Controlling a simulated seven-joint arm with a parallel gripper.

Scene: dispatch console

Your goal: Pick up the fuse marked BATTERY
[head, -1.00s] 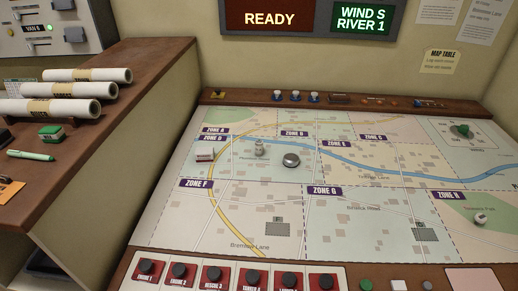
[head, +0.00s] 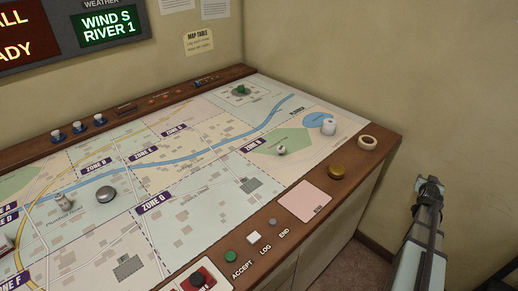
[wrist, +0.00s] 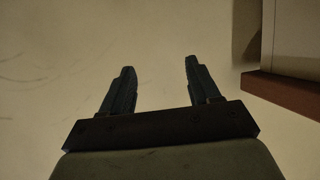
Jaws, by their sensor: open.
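I cannot make out a fuse marked BATTERY in either current view. Small orange and dark items (head: 161,97) sit on the wooden back ledge of the map table, too small to identify or read. My gripper (head: 430,184) is at the right in the head view, off the table's right edge and in front of the bare wall. In the wrist view my gripper (wrist: 159,66) has its two fingers apart, with nothing between them. A plain pale surface fills most of that view.
A green button (head: 203,257) is on the front ledge. Floor space lies between table and arm.

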